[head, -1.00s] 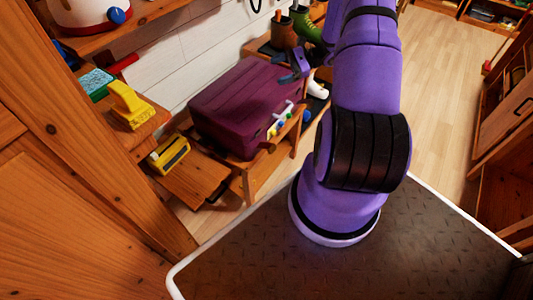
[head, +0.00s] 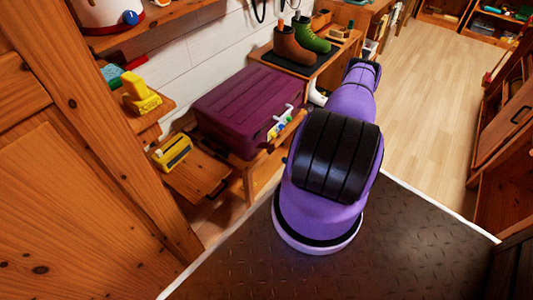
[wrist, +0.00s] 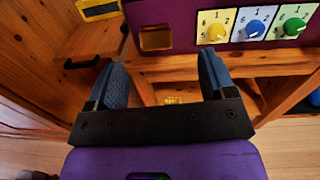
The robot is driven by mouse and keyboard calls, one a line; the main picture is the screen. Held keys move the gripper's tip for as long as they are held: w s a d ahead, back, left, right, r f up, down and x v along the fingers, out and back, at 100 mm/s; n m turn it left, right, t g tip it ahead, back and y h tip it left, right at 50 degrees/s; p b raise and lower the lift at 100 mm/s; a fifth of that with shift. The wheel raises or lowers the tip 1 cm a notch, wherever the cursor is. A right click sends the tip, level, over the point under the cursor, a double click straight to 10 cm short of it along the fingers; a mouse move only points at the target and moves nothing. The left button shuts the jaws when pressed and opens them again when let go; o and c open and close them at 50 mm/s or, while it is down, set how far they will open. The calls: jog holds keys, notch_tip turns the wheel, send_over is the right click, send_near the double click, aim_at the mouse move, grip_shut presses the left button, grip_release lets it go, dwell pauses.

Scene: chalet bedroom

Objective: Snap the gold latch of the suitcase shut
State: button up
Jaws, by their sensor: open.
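The purple suitcase (head: 240,105) lies on a wooden bench in the head view. Its front face (wrist: 185,35) crosses the top of the wrist view. A gold square frame (wrist: 156,38) on that face looks like the latch; I cannot tell how its parts sit. To its right are yellow, blue and green number dials (wrist: 248,25). My gripper (wrist: 163,72) is open and empty, its two dark blue fingers apart, in front of and below the gold frame. The frame shows between and beyond the fingertips. In the head view my arm hides the gripper.
The wooden bench edge (wrist: 240,65) runs just below the suitcase, close to my fingers. A small yellow thing (wrist: 172,100) shows beneath it. A yellow-framed block (head: 172,152) lies left of the suitcase. Boots (head: 292,45) stand behind it. Open floor (head: 425,110) lies to the right.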

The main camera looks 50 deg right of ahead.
aim_at(272, 149)
jog(key=shift+m+h, duration=0.5)
jog(key=w, duration=0.3)
jog(key=w+a+f, duration=0.1)
jog(key=w, duration=0.2)
jog(key=w+a+f, duration=0.1)
jog(key=w, duration=0.2)
jog(key=shift+w+a+f, duration=0.15)
jog(key=shift+w, duration=0.1)
jog(key=c, duration=1.3)
